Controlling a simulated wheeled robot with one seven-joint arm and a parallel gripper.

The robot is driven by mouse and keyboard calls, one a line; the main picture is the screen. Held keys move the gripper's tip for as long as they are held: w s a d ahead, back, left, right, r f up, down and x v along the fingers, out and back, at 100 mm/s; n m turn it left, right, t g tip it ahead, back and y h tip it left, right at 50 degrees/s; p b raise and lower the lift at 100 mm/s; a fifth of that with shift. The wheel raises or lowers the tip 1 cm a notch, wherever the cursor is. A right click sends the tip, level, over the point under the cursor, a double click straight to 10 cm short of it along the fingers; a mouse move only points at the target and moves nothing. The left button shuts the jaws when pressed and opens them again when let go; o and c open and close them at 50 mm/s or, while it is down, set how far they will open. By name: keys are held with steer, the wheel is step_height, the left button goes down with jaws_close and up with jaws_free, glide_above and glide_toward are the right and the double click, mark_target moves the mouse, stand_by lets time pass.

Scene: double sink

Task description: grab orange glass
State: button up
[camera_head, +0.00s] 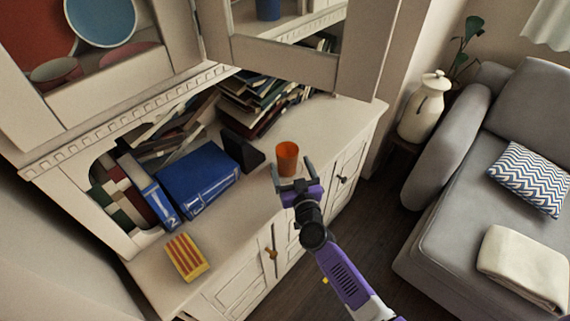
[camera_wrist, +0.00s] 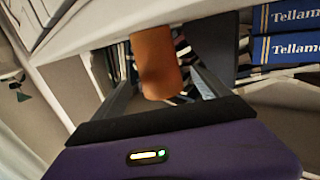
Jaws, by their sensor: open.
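The orange glass (camera_head: 287,158) stands upright on the white cabinet top, near its front edge. My gripper (camera_head: 291,172) is at the glass from the front, with its fingers apart. In the wrist view the orange glass (camera_wrist: 155,62) shows between the two open fingers of my gripper (camera_wrist: 160,85), closer to the left one. I cannot tell whether either finger touches it. The lower part of the glass is partly hidden by my gripper in the head view.
Blue books (camera_head: 198,178) and a dark bookend (camera_head: 241,148) stand left of the glass, with stacked books (camera_head: 262,100) behind. A yellow and red striped box (camera_head: 181,257) lies at the front left. An open cabinet door (camera_head: 290,50) hangs above. A grey sofa (camera_head: 480,190) is at the right.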

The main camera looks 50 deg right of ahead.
mark_target(285, 151)
steer(key=b+x, duration=0.1)
steer(key=x, duration=0.1)
steer(key=f+x, duration=0.1)
steer(key=x, duration=0.2)
steer(key=shift+b, duration=0.35)
steer(key=shift+c, duration=0.3)
steer(key=c, duration=1.5)
steer(key=shift+r, duration=0.1)
steer(key=shift+c, duration=0.4)
steer(key=shift+r, duration=0.1)
